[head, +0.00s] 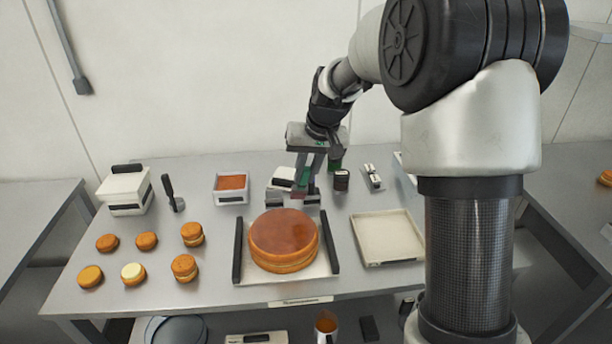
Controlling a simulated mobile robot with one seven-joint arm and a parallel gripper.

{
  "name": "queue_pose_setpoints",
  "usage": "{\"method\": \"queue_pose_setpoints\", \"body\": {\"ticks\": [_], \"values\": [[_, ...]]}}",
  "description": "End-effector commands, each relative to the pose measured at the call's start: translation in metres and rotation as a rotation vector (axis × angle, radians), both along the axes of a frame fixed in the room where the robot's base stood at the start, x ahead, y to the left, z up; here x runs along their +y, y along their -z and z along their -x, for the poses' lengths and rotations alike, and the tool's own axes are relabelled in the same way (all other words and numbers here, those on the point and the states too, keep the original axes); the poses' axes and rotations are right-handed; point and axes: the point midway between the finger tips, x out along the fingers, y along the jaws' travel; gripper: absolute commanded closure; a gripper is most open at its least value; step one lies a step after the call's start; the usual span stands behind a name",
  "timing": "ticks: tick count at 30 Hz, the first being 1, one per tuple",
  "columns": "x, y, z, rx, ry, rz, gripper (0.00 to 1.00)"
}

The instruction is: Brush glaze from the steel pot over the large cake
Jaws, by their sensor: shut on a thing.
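The large cake (284,237) sits on a pale board with dark bars at its left and right sides, mid-table. Its top looks reddish-brown and shiny, and a paler band runs around its side. My gripper (308,184) is behind the cake, pointing down among small items near the back of the table. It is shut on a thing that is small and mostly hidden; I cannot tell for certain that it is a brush. A metal pot (326,331) with orange content shows on the lower shelf, cut by the bottom edge.
Several small round cakes (146,241) stand at left. A white box (125,189), a dark-handled tool (172,194) and a white tub (231,199) with orange-brown filling stand behind. An empty pale tray (387,252) lies right of the cake. A dark jar (341,180) is close to my gripper.

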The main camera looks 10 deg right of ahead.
Motion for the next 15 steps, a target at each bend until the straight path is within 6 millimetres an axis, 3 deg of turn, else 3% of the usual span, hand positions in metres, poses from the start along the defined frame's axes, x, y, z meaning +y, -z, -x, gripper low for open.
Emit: {"method": "queue_pose_setpoints", "body": {"ticks": [7,15], "values": [[0.001,-0.026,0.000,-0.003,0.000,0.000,1.00],[0.001,-0.029,0.001,-0.001,0.000,0.000,1.00]]}}
